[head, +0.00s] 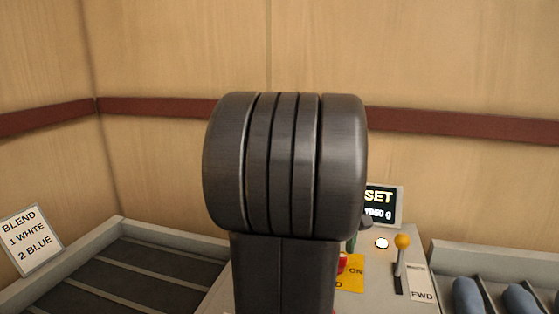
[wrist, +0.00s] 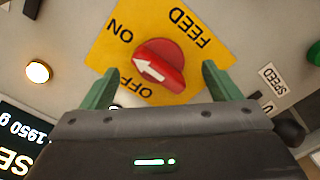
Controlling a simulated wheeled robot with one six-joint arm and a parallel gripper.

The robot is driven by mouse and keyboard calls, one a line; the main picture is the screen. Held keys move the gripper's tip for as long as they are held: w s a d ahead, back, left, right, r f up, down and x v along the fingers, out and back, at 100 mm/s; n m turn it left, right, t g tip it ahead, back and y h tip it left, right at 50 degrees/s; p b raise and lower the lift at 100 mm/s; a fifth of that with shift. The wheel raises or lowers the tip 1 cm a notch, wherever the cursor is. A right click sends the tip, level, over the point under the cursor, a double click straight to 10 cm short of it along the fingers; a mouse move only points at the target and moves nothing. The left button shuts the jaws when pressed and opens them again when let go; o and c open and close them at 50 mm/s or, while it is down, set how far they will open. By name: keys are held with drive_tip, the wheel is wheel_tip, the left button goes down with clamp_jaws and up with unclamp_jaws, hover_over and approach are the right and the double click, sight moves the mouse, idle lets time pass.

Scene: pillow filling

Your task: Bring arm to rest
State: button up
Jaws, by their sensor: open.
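In the wrist view my gripper (wrist: 158,72) is open, its two green fingers apart with nothing between the pads that I can see held. Beyond the fingertips a red knob (wrist: 170,60) with a white arrow sits on a yellow FEED plate (wrist: 190,18) marked ON and OFF. The arrow points toward the side with these two words; which one it marks I cannot tell.
A display (head: 382,204) reads SET and a weight. A yellow-topped lever (head: 402,243) stands by a FWD label. Blue rolls (head: 468,295) lie in a rack at right. A grey slatted bed (head: 150,270) and a BLEND sign (head: 32,240) are at left. Wooden walls stand behind.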

drive_tip(key=n+b, duration=0.1)
drive_tip(key=n, duration=0.2)
drive_tip(key=shift+f+b, duration=0.1)
drive_tip(key=shift+b, duration=0.3)
drive_tip(key=shift+n, duration=0.3)
wheel_tip(320, 180, up, 9)
drive_tip(key=shift+p, duration=0.55)
drive_tip(key=shift+f, duration=0.1)
